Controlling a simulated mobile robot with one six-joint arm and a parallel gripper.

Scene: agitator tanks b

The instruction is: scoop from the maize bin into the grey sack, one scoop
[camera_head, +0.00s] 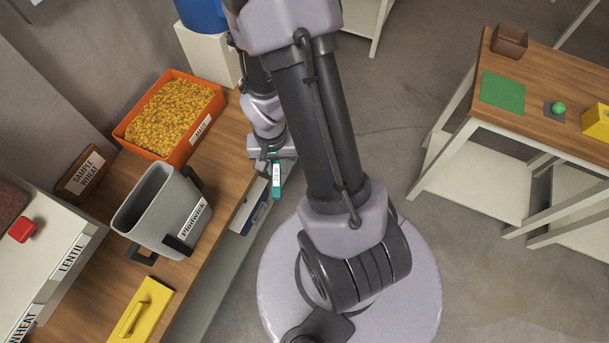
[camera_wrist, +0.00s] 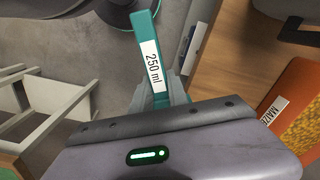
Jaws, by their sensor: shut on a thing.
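The maize bin (camera_head: 124,131) is an orange open box full of yellow kernels, on the wooden bench. Its orange wall and label also show at the right of the wrist view (camera_wrist: 291,88). The grey sack (camera_head: 146,229) stands open and upright on the bench in front of the bin, with dark handles and a name label; I see no grain in it. My gripper (camera_head: 267,163) is shut on a teal scoop (camera_head: 276,182) marked 250 ml, beyond the bench's right edge, beside the bin and over the floor. The scoop (camera_wrist: 145,25) points away from my gripper (camera_wrist: 160,92); its bowl is not clear.
A yellow lidded object (camera_head: 141,310) lies at the bench's near end. A sample wheat box (camera_head: 85,172) and a lentil bin (camera_head: 60,270) stand at the left. A blue drum (camera_head: 203,14) is behind the maize bin. Another table (camera_head: 550,80) stands at right, with open floor between.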

